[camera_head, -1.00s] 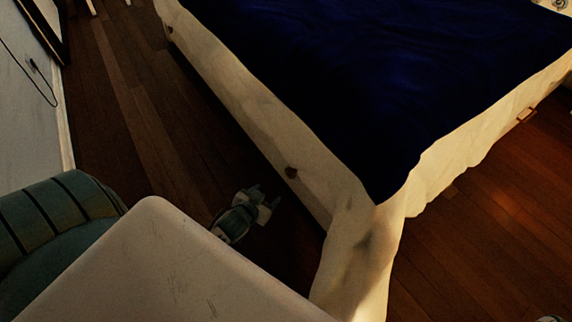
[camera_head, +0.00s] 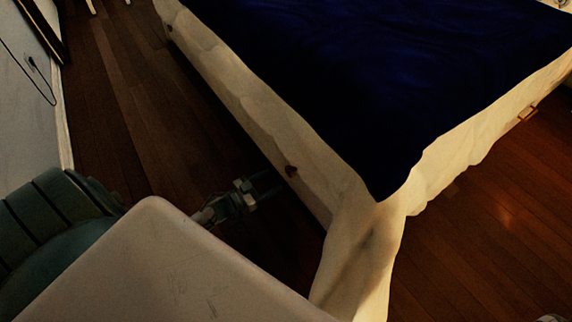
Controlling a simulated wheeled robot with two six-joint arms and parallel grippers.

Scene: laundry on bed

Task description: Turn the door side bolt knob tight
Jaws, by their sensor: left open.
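My left gripper (camera_head: 274,182) is open, just left of and slightly below the nearer knob in the picture. Its two dark fingers point right towards the bed side, with the knob apparently not between them. The fingertips are dim, and I cannot tell whether they touch anything.
The bed (camera_head: 375,240) carries a dark blue cover (camera_head: 390,80). Wooden floor (camera_head: 130,110) is open along its left side and at the right. A white wall (camera_head: 25,120) with a hanging cable stands at the far left.

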